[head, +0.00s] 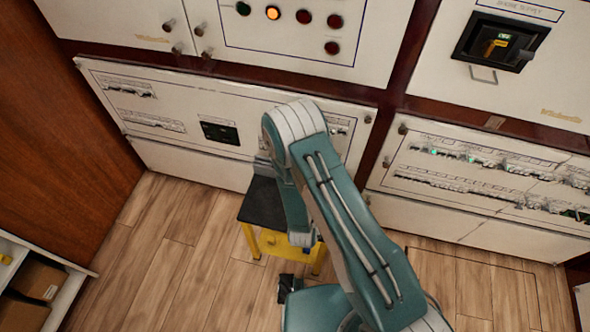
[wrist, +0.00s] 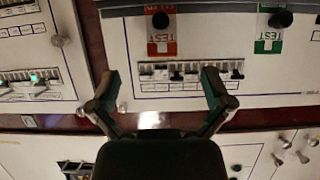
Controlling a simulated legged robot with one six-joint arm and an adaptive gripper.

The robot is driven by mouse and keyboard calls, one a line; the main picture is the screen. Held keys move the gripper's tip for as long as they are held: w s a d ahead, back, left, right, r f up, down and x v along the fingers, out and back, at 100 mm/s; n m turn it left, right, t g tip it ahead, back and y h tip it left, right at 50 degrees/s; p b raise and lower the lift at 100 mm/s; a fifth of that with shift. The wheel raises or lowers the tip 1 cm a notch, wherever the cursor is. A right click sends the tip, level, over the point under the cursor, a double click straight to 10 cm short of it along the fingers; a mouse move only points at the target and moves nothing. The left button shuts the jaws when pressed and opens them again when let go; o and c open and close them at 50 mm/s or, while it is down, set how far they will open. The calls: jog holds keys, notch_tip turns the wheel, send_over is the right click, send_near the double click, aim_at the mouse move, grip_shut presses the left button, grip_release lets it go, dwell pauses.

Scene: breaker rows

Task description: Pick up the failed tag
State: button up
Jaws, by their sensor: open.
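In the wrist view a red tag (wrist: 162,47) with upside-down white TEST lettering shows at the top, with a dark round knob on it. A green tag (wrist: 269,46) of the same kind is to its right. I cannot read the word "failed" on either. My gripper (wrist: 161,84) is open and empty, its two fingers spread below the red tag in the picture and apart from it. A breaker row (wrist: 190,72) lies between the fingers. In the head view my arm hides the gripper, and neither tag shows.
A yellow stool with a black top (head: 262,203) stands before the lower left panel (head: 180,97), partly behind my arm. A breaker panel (head: 475,165) is at right. Shelves with brown boxes (head: 40,278) are at lower left.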

jog(key=x, duration=1)
jog(key=shift+a+f, duration=0.1)
jog(key=shift+a, duration=0.3)
jog(key=shift+w+d+f, duration=0.1)
jog(key=shift+w+d, duration=0.25)
jog(key=shift+d, duration=0.25)
jog(key=shift+a, duration=0.35)
jog(key=c, duration=0.9)
